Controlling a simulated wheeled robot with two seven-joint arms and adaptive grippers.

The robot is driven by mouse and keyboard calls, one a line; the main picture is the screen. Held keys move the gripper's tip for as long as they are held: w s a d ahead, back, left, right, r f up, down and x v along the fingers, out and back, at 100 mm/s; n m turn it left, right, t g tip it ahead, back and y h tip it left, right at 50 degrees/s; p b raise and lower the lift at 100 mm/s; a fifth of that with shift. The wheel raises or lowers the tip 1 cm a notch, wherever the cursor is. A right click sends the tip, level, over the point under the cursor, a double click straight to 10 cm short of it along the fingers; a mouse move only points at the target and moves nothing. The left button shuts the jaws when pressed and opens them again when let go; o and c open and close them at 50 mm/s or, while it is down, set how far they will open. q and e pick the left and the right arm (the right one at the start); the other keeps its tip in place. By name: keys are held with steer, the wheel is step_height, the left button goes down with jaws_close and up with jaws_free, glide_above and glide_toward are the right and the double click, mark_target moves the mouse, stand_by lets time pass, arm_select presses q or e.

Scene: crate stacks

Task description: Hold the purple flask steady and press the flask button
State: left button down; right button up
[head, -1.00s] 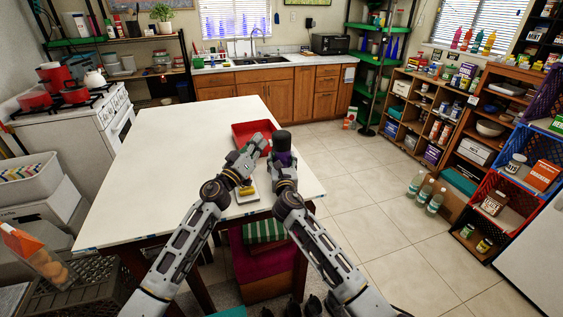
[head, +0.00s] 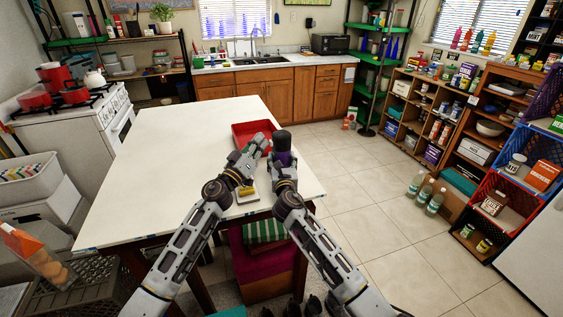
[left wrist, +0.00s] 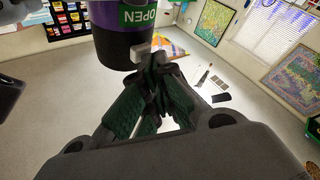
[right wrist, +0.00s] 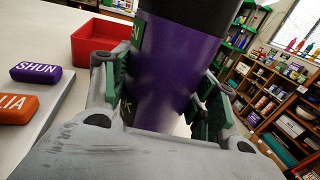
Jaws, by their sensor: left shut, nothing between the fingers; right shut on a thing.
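The purple flask (head: 284,157) has a black cap and stands upright in my right gripper (head: 284,168), at the table's right side. In the right wrist view the flask (right wrist: 178,75) fills the space between the fingers (right wrist: 165,110), which are shut on its body. My left gripper (head: 262,143) is shut and empty beside the flask's top.
A red open box (head: 240,140) is on the white table (head: 170,160) behind my left gripper. The table's left half is clear.

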arm_select(q)
steer(key=shift+d, duration=0.15)
stand_by(0.4)
steer(key=shift+s+a, duration=0.15)
steer(key=shift+a, duration=0.55)
steer(key=shift+a, duration=0.1)
steer(key=shift+s+a, duration=0.3)
steer(key=shift+a, duration=0.65)
steer(key=shift+s+a, duration=0.25)
steer(key=shift+a, duration=0.65)
steer(key=shift+s+a, duration=0.3)
steer(key=shift+a, duration=0.65)
arm_select(e)
steer(key=o, duration=1.3)
steer(key=shift+o, duration=0.2)
steer(key=shift+s, duration=0.1)
